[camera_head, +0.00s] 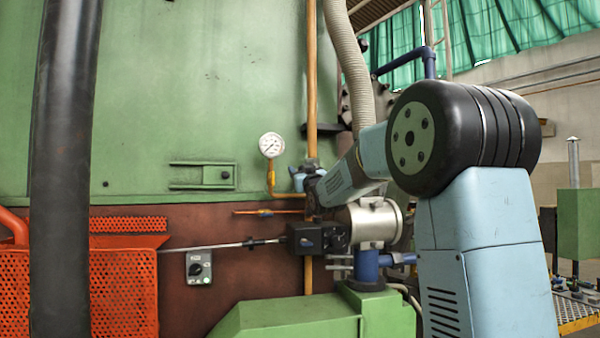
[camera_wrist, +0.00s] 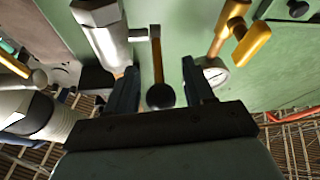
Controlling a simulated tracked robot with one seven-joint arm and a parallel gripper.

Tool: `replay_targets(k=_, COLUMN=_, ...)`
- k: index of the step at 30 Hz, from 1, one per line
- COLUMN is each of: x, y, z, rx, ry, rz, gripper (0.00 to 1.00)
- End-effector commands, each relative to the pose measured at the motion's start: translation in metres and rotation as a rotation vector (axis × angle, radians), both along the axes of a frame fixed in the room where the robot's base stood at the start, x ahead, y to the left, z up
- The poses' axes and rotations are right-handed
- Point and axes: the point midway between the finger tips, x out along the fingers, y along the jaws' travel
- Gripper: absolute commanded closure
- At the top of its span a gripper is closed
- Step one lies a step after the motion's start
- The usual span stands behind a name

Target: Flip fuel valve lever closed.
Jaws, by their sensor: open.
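A lever with a thin brownish shaft and a round black knob (camera_wrist: 160,96) shows in the wrist view. It joins a silver valve body (camera_wrist: 108,42) at upper left. My gripper (camera_wrist: 160,68) is open, with one dark finger on each side of the lever. I see gaps on both sides and cannot tell whether either finger touches it. In the head view my gripper (camera_head: 308,182) is by the copper pipe (camera_head: 312,80), right of the gauge. The lever cannot be made out there, being small and partly behind my arm.
A round white gauge (camera_head: 271,145) stands close left of my gripper; it also shows in the wrist view (camera_wrist: 215,73) beside a brass fitting (camera_wrist: 238,35). A silver cylinder (camera_head: 372,222) and black box (camera_head: 312,238) sit below. An orange mesh guard (camera_head: 125,285) is at left.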

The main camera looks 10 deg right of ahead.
Motion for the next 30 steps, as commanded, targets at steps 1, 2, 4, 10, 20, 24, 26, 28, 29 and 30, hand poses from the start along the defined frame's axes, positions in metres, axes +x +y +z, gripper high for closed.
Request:
replay_targets(k=1, x=-0.0001, y=-0.0001, z=0.0, rx=0.0, ry=0.0, rz=0.0, gripper=0.47)
replay_targets(k=2, x=-0.0001, y=-0.0001, z=0.0, rx=0.0, ry=0.0, rz=0.0, gripper=0.47)
replay_targets(k=4, x=-0.0002, y=-0.0001, z=0.0, rx=0.0, ry=0.0, rz=0.0, gripper=0.52)
replay_targets(k=10, x=-0.0003, y=-0.0002, z=0.0, rx=0.0, ry=0.0, rz=0.0, gripper=0.71)
replay_targets(k=20, x=-0.0004, y=0.0002, z=0.0, rx=0.0, ry=0.0, rz=0.0, gripper=1.0)
replay_targets(k=24, x=-0.0004, y=0.0003, z=0.0, rx=0.0, ry=0.0, rz=0.0, gripper=1.0)
replay_targets(k=26, x=-0.0004, y=0.0004, z=0.0, rx=0.0, ry=0.0, rz=0.0, gripper=1.0)
replay_targets(k=28, x=-0.0003, y=0.0022, z=-0.0003, rx=0.0, ry=-0.002, rz=0.003, gripper=1.0)
replay_targets(k=29, x=-0.0002, y=0.0042, z=-0.0005, rx=0.0, ry=-0.003, rz=0.005, gripper=1.0)
replay_targets(k=30, x=0.0, y=0.0084, z=-0.0011, rx=0.0, ry=-0.007, rz=0.01, gripper=1.0)
